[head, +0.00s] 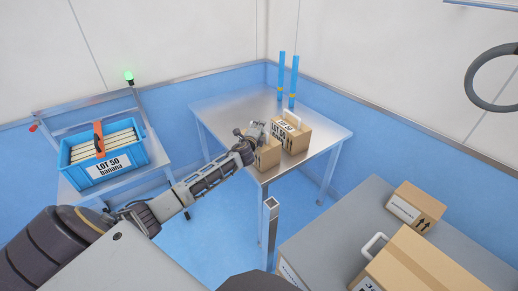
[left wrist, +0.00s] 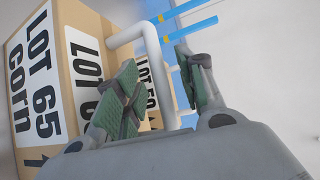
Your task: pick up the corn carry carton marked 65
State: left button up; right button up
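The corn carry carton marked 65 (left wrist: 42,80) fills the left of the left wrist view, with "LOT 65 Corn" on its label. In the head view it appears to be the nearer carton (head: 269,157) on the metal table, partly hidden by my left gripper (head: 258,132). A white carry handle (left wrist: 128,32) runs between the fingers of my left gripper (left wrist: 155,92), which stand apart. I cannot tell whether they touch it. A second carton (head: 294,137) marked LOT 50 stands close behind; its label (left wrist: 147,90) shows partly past the fingers. My right gripper is not in view.
The metal table (head: 222,105) has free room at its left. Two blue uprights (head: 281,75) stand at its back. A blue crate (head: 115,171) marked LOT 50 banana is on a stand at left. Cartons (head: 416,206) sit on a grey surface (head: 345,225) at front right.

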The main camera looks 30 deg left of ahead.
pick_arm(q)
jog(key=shift+w+a+f, duration=0.1)
jog(key=shift+w+a, duration=0.1)
jog(key=shift+w, duration=0.4)
jog(key=shift+c, duration=0.4)
grip_shut()
